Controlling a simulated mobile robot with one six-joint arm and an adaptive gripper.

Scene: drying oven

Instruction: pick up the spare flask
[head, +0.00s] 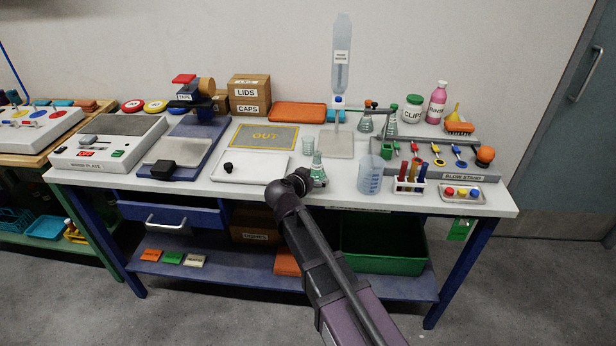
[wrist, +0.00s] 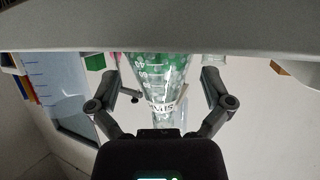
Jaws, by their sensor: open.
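A clear conical flask (head: 318,171) with green contents or tint stands upright near the front edge of the white bench, right beside the end of my arm. In the wrist view, which looks upside down, a flask (wrist: 164,68) with white volume marks and a white label shows between the fingers of my gripper (wrist: 160,92). The fingers are spread, one on each side, with a visible gap to the glass. In the head view my gripper is mostly hidden by my own arm. Two more flasks (head: 365,123) (head: 390,127) stand farther back.
A small beaker (head: 308,146) stands just behind the flask. A blue-marked beaker (head: 370,174) and a tube rack (head: 410,183) stand to the right. A white plate with a black knob (head: 250,167) lies to the left.

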